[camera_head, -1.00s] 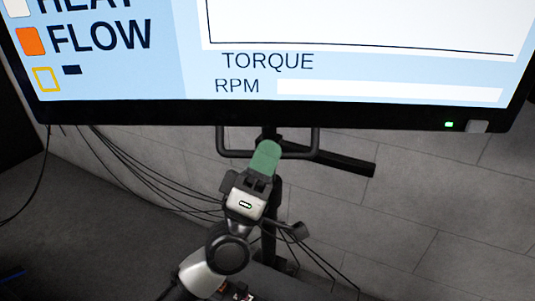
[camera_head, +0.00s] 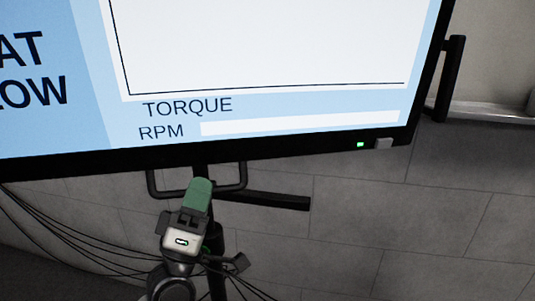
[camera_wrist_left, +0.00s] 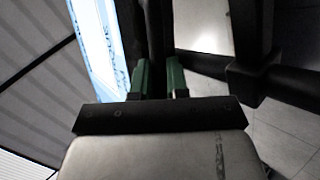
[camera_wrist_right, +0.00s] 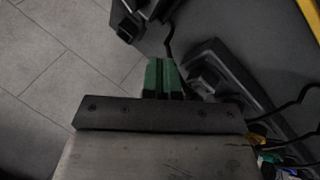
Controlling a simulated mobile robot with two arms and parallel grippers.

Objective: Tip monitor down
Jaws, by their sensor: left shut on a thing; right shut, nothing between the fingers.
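The monitor is a large black-framed screen (camera_head: 270,50) with a light blue display reading TORQUE and RPM. It fills the top of the head view, and its lit face shows edge-on in the left wrist view (camera_wrist_left: 95,45). A black loop handle (camera_head: 244,178) hangs below its lower edge. My left gripper (camera_head: 198,192), with green fingers, is at this handle. In the left wrist view its fingers (camera_wrist_left: 159,78) are shut on a dark bar between them. My right gripper (camera_wrist_right: 161,76) shows only in its own wrist view, with its green fingers together and empty.
A black lever (camera_head: 265,201) sticks out right of the stand post (camera_head: 216,265). Several cables (camera_head: 70,240) hang behind on the left. A grey block wall (camera_head: 400,215) stands behind. Dark equipment (camera_wrist_right: 225,75) and cables lie near my right gripper.

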